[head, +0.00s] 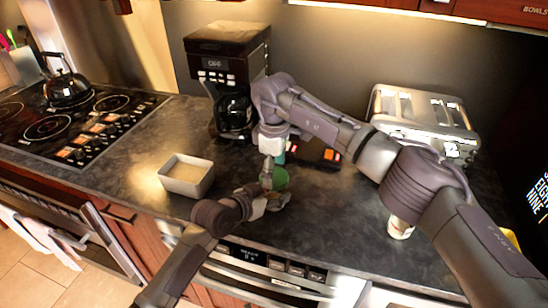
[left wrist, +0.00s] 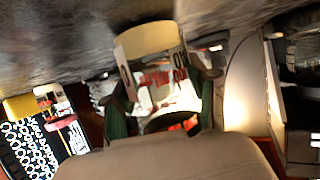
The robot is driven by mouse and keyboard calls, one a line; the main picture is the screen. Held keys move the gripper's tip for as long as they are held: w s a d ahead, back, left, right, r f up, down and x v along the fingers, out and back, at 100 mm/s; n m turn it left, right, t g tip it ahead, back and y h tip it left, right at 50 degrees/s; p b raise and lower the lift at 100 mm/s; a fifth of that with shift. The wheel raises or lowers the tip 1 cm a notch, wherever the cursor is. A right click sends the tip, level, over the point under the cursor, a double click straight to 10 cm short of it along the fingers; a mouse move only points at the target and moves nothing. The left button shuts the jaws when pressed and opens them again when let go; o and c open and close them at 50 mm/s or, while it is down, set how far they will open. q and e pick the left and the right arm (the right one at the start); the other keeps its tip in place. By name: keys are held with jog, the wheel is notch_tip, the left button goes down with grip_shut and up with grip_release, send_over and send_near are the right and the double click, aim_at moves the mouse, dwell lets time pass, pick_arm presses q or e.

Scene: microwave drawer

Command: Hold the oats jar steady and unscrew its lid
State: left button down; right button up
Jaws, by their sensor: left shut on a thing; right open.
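The oats jar (left wrist: 165,90) shows large in the left wrist view, with a pale body, dark letters and a cream band at one end. My left gripper (left wrist: 163,100) is shut on it, with a green-padded finger on each side. In the head view my left gripper (head: 270,196) is low over the counter near its front edge, and the jar is mostly hidden there by the grippers. My right gripper (head: 270,168) points down just above the left one, close over the jar. It is open; whether it touches the lid I cannot tell.
A square white bowl (head: 186,176) stands left of the grippers. A coffee maker (head: 230,70) is behind them and a toaster (head: 425,110) is at the back right. A small pale container (head: 400,228) stands under my right arm. The stove with a kettle (head: 67,88) is at the left.

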pick_arm(q)
jog(key=shift+f, duration=0.1)
pick_arm(e)
jog(key=shift+f, duration=0.6)
